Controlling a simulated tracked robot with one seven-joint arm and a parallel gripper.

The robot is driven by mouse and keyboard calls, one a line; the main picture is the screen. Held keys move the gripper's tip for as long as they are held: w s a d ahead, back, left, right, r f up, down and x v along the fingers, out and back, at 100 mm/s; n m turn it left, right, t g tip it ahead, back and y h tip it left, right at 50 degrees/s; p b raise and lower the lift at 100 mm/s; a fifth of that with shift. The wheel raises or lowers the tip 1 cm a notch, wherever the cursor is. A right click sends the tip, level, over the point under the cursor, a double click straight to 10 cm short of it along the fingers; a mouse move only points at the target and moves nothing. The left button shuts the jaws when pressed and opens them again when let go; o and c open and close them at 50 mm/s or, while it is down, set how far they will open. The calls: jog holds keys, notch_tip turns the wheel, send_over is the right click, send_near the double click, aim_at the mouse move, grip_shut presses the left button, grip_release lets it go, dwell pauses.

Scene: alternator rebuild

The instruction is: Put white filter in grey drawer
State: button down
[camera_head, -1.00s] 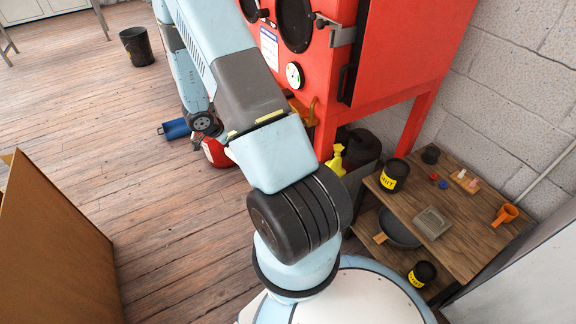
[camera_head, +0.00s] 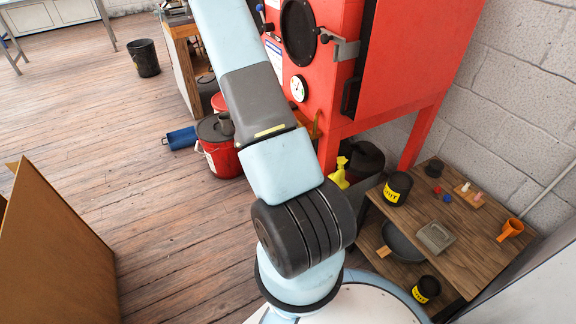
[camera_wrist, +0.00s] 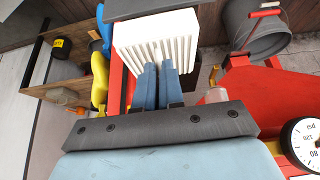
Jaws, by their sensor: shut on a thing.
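The white filter (camera_wrist: 158,38), a ribbed white block, is at the top middle of the wrist view. My gripper (camera_wrist: 158,72) is shut on it, with its blue fingers against the filter's ribbed side. The filter and my fingertips do not show in the head view, where only my arm is seen reaching up and away. I cannot make out a grey drawer for certain in either view.
A red cabinet (camera_head: 393,67) with a gauge (camera_head: 299,88) stands beside my arm. A wooden shelf (camera_head: 478,243) with cans is at right. A red bucket (camera_head: 222,158) and a blue cylinder (camera_head: 181,138) are on the floor. Open floor lies left, beside a brown panel (camera_head: 62,250).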

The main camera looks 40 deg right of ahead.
jog(key=d, duration=0.2)
jog(key=s+d, duration=0.1)
jog(key=d, duration=0.3)
jog(key=shift+s, duration=0.3)
notch_tip(320, 180, down, 7)
jog(key=shift+a+f, duration=0.1)
jog(key=shift+a, duration=0.05)
jog(key=shift+w+f, duration=0.1)
jog(key=shift+f, duration=2.35)
jog(key=c, duration=1.3)
grip_release()
jog(key=shift+o, duration=0.2)
